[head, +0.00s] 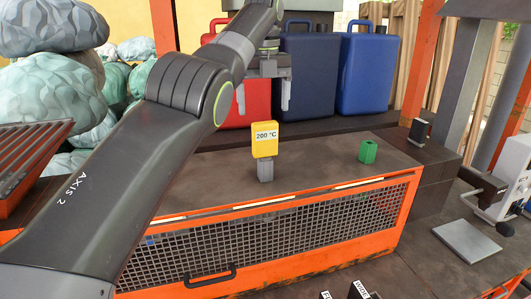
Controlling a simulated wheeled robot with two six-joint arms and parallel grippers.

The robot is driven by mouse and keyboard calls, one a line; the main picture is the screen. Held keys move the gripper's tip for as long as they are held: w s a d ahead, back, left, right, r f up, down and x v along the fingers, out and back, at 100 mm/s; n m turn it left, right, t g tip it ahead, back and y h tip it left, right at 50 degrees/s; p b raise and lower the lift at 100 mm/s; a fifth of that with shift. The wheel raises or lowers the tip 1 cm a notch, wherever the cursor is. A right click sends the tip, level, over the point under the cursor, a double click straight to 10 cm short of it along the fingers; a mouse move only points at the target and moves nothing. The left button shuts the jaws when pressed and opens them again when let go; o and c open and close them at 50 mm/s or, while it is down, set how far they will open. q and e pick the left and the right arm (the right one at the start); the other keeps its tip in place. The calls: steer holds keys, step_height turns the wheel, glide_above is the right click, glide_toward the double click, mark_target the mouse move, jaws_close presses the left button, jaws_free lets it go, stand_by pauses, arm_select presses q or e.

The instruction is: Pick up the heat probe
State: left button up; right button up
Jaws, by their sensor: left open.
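The heat probe (264,140) is a yellow block marked "200 °C". It stands upright on a grey base (265,171) on the dark bench top. My left gripper (264,103) is open and empty above and behind the probe in the picture, with its two fingers pointing down and apart. It does not touch the probe. My left arm crosses the left half of the view. My right gripper is not in view.
Red and blue canisters (368,72) line the back. An orange mesh guard (290,230) fronts the bench. A black device (419,132) stands at the right.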

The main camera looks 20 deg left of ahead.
mark_target(264, 123)
arm_select(q)
step_height(264, 123, down, 5)
steer(key=b, duration=0.4)
steer(key=shift+f, duration=0.5)
steer(key=f+b, duration=0.2)
steer(key=f, duration=0.1)
steer(key=shift+w+f, duration=0.3)
steer(key=shift+w, duration=0.1)
steer(key=shift+f+b, duration=0.4)
steer(key=shift+b, duration=0.1)
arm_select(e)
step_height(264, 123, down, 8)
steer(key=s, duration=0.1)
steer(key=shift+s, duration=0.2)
arm_select(q)
steer(key=shift+r, duration=0.15)
steer(key=shift+c, duration=0.4)
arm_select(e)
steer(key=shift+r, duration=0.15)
arm_select(q)
steer(key=c, duration=1.1)
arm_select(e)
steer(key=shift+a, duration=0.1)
arm_select(q)
steer(key=shift+r, duration=0.1)
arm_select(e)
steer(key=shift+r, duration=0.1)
